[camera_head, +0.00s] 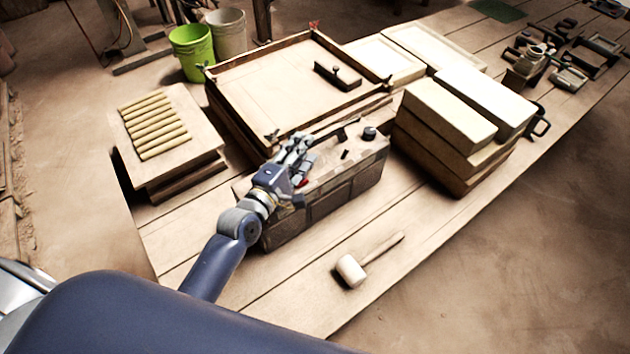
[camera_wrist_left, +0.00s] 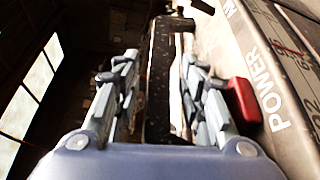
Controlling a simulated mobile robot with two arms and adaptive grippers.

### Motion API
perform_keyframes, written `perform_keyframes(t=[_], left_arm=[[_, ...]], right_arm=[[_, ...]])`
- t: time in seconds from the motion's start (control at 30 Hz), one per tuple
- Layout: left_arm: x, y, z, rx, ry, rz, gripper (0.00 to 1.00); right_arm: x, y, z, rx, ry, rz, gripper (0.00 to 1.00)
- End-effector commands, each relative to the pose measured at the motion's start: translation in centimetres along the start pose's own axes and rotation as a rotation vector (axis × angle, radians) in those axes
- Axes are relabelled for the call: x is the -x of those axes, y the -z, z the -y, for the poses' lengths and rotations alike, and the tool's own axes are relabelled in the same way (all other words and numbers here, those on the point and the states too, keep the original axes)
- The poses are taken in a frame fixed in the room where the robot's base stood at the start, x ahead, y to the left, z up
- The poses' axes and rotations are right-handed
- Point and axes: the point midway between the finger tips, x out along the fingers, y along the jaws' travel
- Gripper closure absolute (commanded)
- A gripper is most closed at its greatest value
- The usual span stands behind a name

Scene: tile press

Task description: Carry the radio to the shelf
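The radio (camera_head: 335,185) is a weathered brown box on the wooden table, with knobs and a dark carrying handle (camera_head: 335,133) on top. In the left wrist view its panel (camera_wrist_left: 270,75) reads "POWER", beside a red button (camera_wrist_left: 243,102). My right gripper is out of view. I cannot make out a shelf.
A white-headed mallet (camera_head: 351,270) lies in front of the radio. A large wooden frame (camera_head: 240,115) sits behind it, and stacked boxes (camera_head: 450,115) stand to the right. A board with rolls (camera_head: 190,105) is at left. The table front is mostly clear.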

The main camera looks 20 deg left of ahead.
Motion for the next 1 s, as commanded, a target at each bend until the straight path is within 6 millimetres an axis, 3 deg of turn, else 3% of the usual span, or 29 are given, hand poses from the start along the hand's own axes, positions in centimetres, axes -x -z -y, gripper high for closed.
perform_keyframes(t=[0.2,0.47,0.63,1.0], left_arm=[[-2.6,0.0,-0.1,-0.001,0.000,0.000,0.62],[-2.9,0.0,0.0,-0.001,0.000,0.000,0.62],[-2.9,0.0,0.0,0.000,0.000,0.000,0.98],[-3.0,0.0,-0.7,0.000,-0.015,0.000,1.00]], right_arm=[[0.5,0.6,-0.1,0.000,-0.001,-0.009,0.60],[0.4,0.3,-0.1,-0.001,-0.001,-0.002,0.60],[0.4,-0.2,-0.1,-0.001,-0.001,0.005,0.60],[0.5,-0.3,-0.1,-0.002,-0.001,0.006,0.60]])
